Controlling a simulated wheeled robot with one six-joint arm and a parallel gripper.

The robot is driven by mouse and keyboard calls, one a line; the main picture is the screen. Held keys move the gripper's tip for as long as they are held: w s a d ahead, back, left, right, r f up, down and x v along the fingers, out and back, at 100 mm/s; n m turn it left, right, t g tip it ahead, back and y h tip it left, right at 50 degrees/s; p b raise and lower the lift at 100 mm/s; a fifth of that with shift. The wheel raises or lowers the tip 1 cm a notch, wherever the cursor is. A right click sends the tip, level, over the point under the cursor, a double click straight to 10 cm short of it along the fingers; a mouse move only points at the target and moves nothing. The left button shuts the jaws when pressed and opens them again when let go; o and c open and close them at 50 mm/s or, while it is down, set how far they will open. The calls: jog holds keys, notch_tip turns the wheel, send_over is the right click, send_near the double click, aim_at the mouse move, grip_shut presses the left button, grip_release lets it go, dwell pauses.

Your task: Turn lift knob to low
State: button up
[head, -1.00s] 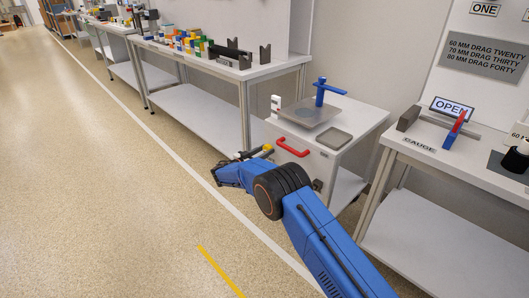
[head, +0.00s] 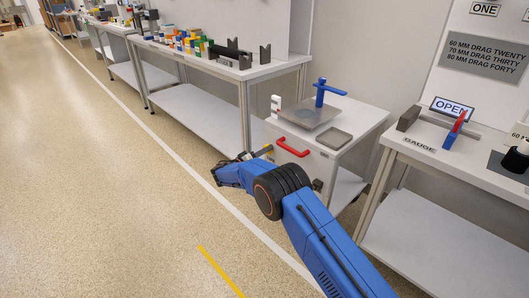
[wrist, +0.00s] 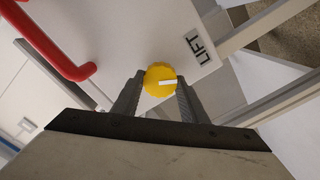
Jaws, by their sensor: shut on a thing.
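The lift knob (wrist: 160,79) is a yellow ribbed dial with a white pointer mark, on the front of a white cabinet. In the wrist view its pointer lies nearly level, toward the right of the picture. The black label "LIFT" (wrist: 199,47) is beside it on the panel. My gripper (wrist: 158,86) has one finger on each side of the knob and is shut on it. In the head view my gripper (head: 240,158) is at the cabinet front, and my arm hides most of the knob. No low mark is readable.
A red handle (head: 293,147) is on the cabinet (head: 345,150) front, close to the knob; it also shows in the wrist view (wrist: 50,42). A plate with a blue post (head: 320,92) stands on top. A gauge table (head: 450,160) is at right. The floor at left is clear.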

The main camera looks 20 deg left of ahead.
jog(key=m, duration=3)
jog(key=shift+s+d+f+m, duration=0.1)
jog(key=shift+s+f+m, duration=0.1)
jog(key=shift+m, duration=0.1)
dwell(0.7)
dwell(0.6)
jog(key=o, duration=1)
jog(key=shift+w, duration=0.1)
jog(key=shift+o, duration=0.2)
jog(key=v, duration=1.7)
jog(key=shift+s, duration=0.2)
